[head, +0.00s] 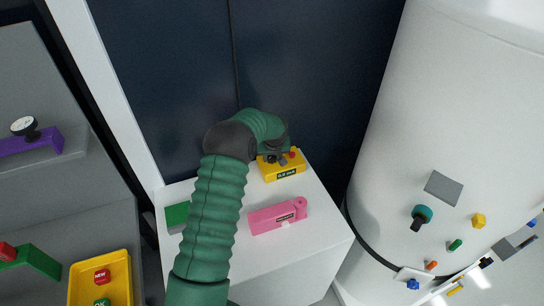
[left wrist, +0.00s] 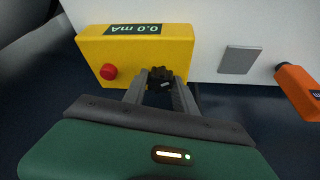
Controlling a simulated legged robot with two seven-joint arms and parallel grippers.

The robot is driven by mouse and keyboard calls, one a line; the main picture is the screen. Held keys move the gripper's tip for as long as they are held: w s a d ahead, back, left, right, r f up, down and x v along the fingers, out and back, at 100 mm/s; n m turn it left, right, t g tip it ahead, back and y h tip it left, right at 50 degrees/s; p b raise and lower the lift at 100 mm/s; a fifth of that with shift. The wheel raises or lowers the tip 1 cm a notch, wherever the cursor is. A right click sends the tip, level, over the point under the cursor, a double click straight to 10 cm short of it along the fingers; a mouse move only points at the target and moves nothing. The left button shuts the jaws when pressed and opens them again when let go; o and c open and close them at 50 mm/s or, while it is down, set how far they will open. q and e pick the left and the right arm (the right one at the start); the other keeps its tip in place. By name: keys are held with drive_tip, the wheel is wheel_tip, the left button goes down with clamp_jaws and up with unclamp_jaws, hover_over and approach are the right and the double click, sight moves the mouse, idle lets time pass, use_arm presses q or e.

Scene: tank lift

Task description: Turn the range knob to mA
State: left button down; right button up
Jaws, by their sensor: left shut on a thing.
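The yellow meter (head: 268,174) stands on the white cabinet top beyond my left forearm. In the left wrist view the yellow meter (left wrist: 135,58) appears upside down, and its display (left wrist: 133,29) reads "0.0 mA". A red button or socket (left wrist: 108,72) is on its face. The dark range knob (left wrist: 160,75) sits between the fingertips of my left gripper (left wrist: 160,82), which is shut on it. The fingers hide part of the knob, and its pointer cannot be read. My right gripper is in neither view.
A pink tool (head: 268,218) and a green block (head: 177,214) lie on the white cabinet top (head: 262,262). A large white tank (head: 450,120) stands at the right. An orange tool (left wrist: 299,90) shows in the left wrist view.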

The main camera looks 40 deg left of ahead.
use_arm(q)
drive_tip(key=m+p, duration=0.1)
drive_tip(key=m+t+h, duration=0.1)
drive_tip(key=m, duration=0.1)
drive_tip(key=shift+a+r+m+p, duration=0.15)
drive_tip(key=shift+m+p, duration=0.15)
drive_tip(key=shift+p, duration=0.05)
drive_tip(key=shift+m+t+h+p, duration=0.3)
drive_tip(key=shift+m+h+p, duration=0.2)
drive_tip(key=shift+m, duration=0.8)
drive_tip(key=c, duration=1.3)
unclamp_jaws()
drive_tip(key=shift+c, duration=0.2)
drive_tip(key=o, duration=0.3)
drive_tip(key=shift+a+f, duration=0.1)
drive_tip(key=shift+f, duration=0.1)
drive_tip(key=shift+o, duration=0.2)
drive_tip(key=b+v, duration=0.2)
drive_tip(key=v, duration=1.4)
drive_tip(key=shift+r, duration=0.35)
